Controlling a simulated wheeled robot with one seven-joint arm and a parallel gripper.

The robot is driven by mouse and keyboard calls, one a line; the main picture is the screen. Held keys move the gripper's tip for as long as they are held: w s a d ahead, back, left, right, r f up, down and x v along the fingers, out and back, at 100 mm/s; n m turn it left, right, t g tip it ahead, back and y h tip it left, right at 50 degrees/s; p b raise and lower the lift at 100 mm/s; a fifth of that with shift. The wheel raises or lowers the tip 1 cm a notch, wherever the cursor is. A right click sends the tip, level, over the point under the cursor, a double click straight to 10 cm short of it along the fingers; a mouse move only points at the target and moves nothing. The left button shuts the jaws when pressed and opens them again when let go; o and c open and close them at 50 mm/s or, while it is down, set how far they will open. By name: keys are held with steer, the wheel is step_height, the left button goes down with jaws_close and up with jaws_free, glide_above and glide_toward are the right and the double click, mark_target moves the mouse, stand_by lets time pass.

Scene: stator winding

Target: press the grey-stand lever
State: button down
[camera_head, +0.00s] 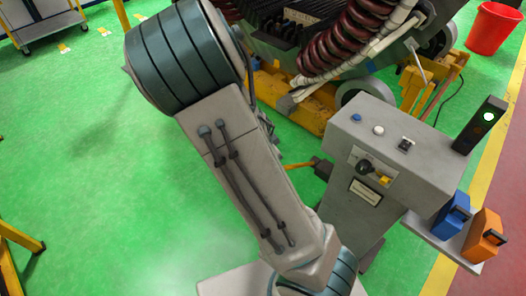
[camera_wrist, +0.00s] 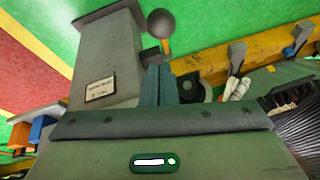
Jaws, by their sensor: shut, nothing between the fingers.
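The grey stand (camera_head: 345,222) is right of centre in the head view, with a sloped control panel. In the wrist view the grey stand (camera_wrist: 112,48) fills the upper left. A round dark-grey ball knob (camera_wrist: 161,23), seemingly the lever's end, shows beside it. In the head view a short yellow-and-dark bar (camera_head: 318,167) juts from the stand's left side, partly behind my arm. My gripper (camera_wrist: 152,70) is shut and empty, its fingers pointing up towards the knob, with a visible gap in the picture. The depth between them cannot be told. The head view does not show the gripper.
A blue bin (camera_head: 452,216) and an orange bin (camera_head: 485,236) sit on a shelf right of the stand. A signal light (camera_head: 488,117) glows green. A machine with red coils (camera_head: 345,35) is behind. A red bucket (camera_head: 494,27) stands far right.

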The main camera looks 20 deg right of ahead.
steer(key=shift+s+a+r+p, duration=0.3)
steer(key=shift+a+r, duration=0.25)
steer(key=shift+r, duration=0.05)
steer(key=shift+s+a+r+p, duration=0.25)
steer(key=shift+a+r, duration=0.25)
steer(key=shift+r, duration=0.05)
steer(key=shift+a, duration=0.1)
steer(key=s+a+r+n+y, duration=0.1)
steer(key=s+a+r+n, duration=0.1)
steer(key=s+r+n, duration=0.5)
steer(key=s+a+r+n+y, duration=0.2)
steer(key=s+r+n, duration=0.5)
steer(key=r, duration=0.5)
steer(key=shift+s+a+r+n+y, duration=0.3)
steer(key=shift+n, duration=0.4)
